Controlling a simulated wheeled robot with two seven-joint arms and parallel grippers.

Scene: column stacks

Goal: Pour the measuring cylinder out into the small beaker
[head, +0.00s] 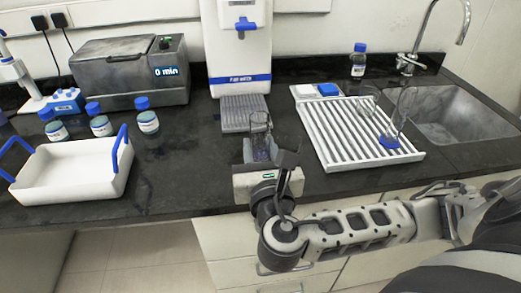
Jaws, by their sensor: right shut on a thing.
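My right gripper (265,160) is shut on a clear, narrow glass vessel (260,122), held upright over the front of the counter. Its lower part looks bluish and is partly hidden by the fingers; I cannot tell whether it is the measuring cylinder or how full it is. A tall clear glass with a blue foot (389,142), like a measuring cylinder, stands on the white drying rack (335,150). A clear glass beaker (367,100) stands behind it on the rack, faint against the slats. My left gripper is not in view.
A water dispenser (238,45) with a drip grille (244,112) stands behind my right gripper. A white tray with blue handles (75,187), several blue-capped bottles (147,122) and a grey bath (125,75) are at left. A sink (455,115) is at right. Counter left of the gripper is clear.

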